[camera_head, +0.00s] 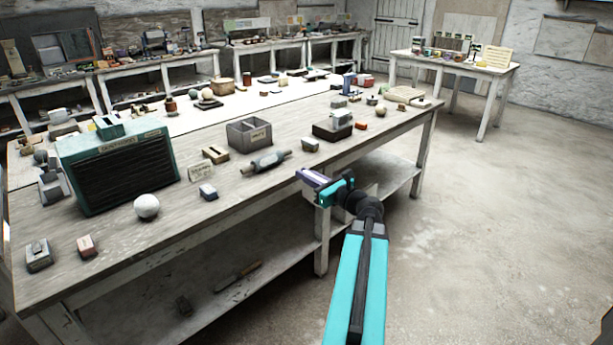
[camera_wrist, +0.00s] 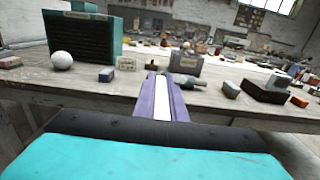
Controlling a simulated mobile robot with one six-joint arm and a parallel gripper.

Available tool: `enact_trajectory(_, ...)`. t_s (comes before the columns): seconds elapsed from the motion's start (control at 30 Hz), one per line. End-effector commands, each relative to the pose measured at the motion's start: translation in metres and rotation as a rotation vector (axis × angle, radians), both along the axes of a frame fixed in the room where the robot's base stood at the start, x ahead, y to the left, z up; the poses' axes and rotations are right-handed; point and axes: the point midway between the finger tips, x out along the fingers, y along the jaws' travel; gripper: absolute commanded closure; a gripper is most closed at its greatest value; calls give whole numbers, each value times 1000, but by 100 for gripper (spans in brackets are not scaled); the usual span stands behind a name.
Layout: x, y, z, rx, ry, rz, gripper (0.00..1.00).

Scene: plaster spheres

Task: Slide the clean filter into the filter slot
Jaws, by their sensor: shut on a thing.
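My gripper (camera_head: 328,189) is shut on a flat purple-edged piece with a white middle (camera_head: 313,179), which looks like the clean filter. It is held out in front of the table's near edge, apart from everything on the table. In the wrist view the held piece (camera_wrist: 162,100) points forward as a long purple strip with a white band. A teal box with a black grille front (camera_head: 122,172) stands upright on the table, to the left. A small teal raised part (camera_head: 110,127) sits on its top. I cannot make out the filter slot itself. The box also shows in the wrist view (camera_wrist: 83,38).
A white ball (camera_head: 147,206), a small blue-grey block (camera_head: 208,192) and a label card (camera_head: 200,172) lie between the box and my gripper. A grey bin (camera_head: 249,134) and a grey roller (camera_head: 266,161) stand farther back. Open floor lies to the right.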

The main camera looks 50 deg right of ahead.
Motion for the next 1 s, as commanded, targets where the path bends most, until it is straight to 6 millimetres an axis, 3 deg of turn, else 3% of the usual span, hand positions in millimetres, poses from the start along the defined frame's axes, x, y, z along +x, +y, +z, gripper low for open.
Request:
enact_trajectory(0.17,0,0,0,0,0,0,100)
enact_trajectory(0.67,44,45,-7,0,0,88,100)
enact_trajectory(0.87,73,81,-17,2,0,152,100)
enact_trajectory(1.0,102,121,-27,1,1,221,100)
